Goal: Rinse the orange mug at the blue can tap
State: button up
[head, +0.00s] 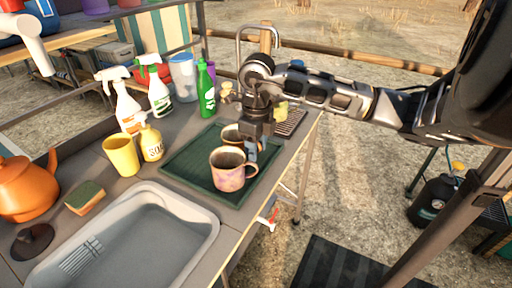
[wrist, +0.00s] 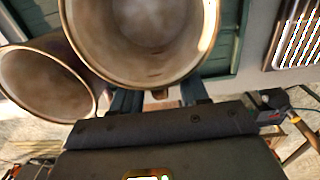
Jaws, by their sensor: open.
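A peach-orange mug with purplish patches (head: 230,172) stands upright on the dark green mat (head: 183,162). A second mug (head: 231,133) stands just behind it, mostly hidden, so its outer colour is hard to tell. My gripper (head: 254,148) points down at the right of the two mugs and is open. In the wrist view, the fingers (wrist: 158,98) straddle the near wall of the middle mug (wrist: 145,25); contact cannot be told. The other mug (wrist: 45,85) is at the left there. The blue can (head: 42,12) with its white tap (head: 33,42) is at upper left.
A grey sink basin (head: 185,195) lies in front of the mat. A yellow cup (head: 121,157), a soap bottle (head: 150,143), spray bottles (head: 125,105) and a green bottle (head: 206,90) stand left and behind. A sponge (head: 85,197) and an orange kettle (head: 27,188) are farther left.

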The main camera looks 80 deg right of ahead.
jog(key=shift+r, duration=0.1)
notch_tip(320, 180, up, 12)
jog(key=b, duration=0.1)
dwell(0.4)
